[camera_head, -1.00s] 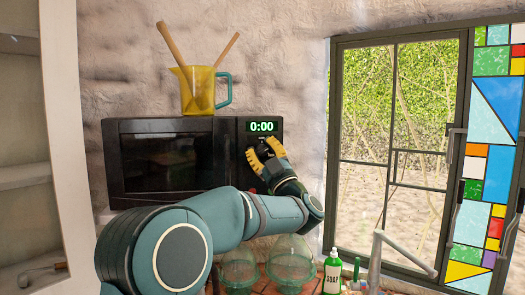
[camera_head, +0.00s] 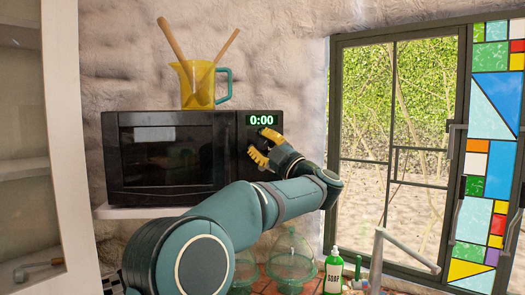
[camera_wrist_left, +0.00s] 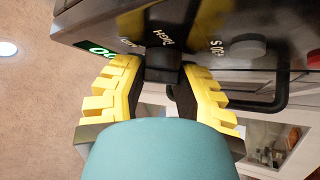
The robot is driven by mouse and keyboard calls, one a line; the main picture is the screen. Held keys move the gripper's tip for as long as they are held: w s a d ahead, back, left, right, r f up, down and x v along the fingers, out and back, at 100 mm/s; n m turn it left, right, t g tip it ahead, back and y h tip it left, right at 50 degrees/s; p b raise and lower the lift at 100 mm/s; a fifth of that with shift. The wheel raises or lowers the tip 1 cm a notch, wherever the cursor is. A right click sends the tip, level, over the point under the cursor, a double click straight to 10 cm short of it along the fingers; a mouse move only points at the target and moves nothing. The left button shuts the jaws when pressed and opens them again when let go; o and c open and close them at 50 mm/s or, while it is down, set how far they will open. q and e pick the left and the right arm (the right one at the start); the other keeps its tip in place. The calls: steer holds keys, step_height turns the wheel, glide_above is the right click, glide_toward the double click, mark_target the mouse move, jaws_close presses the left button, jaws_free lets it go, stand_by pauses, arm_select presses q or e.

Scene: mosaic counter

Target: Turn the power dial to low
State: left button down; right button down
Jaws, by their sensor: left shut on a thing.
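The black microwave (camera_head: 165,155) stands on a white shelf, with a green 0:00 display (camera_head: 262,120). My left gripper (camera_head: 262,146), with yellow fingers, is at the control panel under the display, one finger above the other. In the left wrist view the dark power dial (camera_wrist_left: 163,66) sits between the fingers of my left gripper (camera_wrist_left: 163,82), which is shut on it. A HIGH label (camera_wrist_left: 164,39) and a partly hidden label that looks like LOW (camera_wrist_left: 128,43) show by the dial. Which way the dial points cannot be told. My right gripper is not in view.
A yellow jug (camera_head: 197,85) with two wooden utensils stands on the microwave. Below are glass domes (camera_head: 292,262) and a green soap bottle (camera_head: 333,272). A window (camera_head: 400,150) is on the right. In the wrist view a grey button (camera_wrist_left: 248,47) and black handle (camera_wrist_left: 275,104) are near the right finger.

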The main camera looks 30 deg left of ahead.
arm_select(q)
steer(key=n+g+h, duration=0.1)
steer(key=n, duration=0.2)
steer(key=shift+g+h, duration=0.3)
steer(key=shift+g, duration=0.1)
steer(key=shift+n+g+h+p, duration=0.75)
steer(key=shift+n+h, duration=0.65)
steer(key=shift+n, duration=0.5)
steer(key=c, duration=0.7)
jaws_free()
steer(key=shift+a+f, duration=0.1)
steer(key=shift+a, duration=0.05)
steer(key=shift+o, duration=0.2)
steer(key=shift+d+t, duration=0.2)
steer(key=shift+t, duration=0.05)
steer(key=s+d, duration=0.1)
steer(key=d, duration=1)
steer(key=shift+d, duration=0.35)
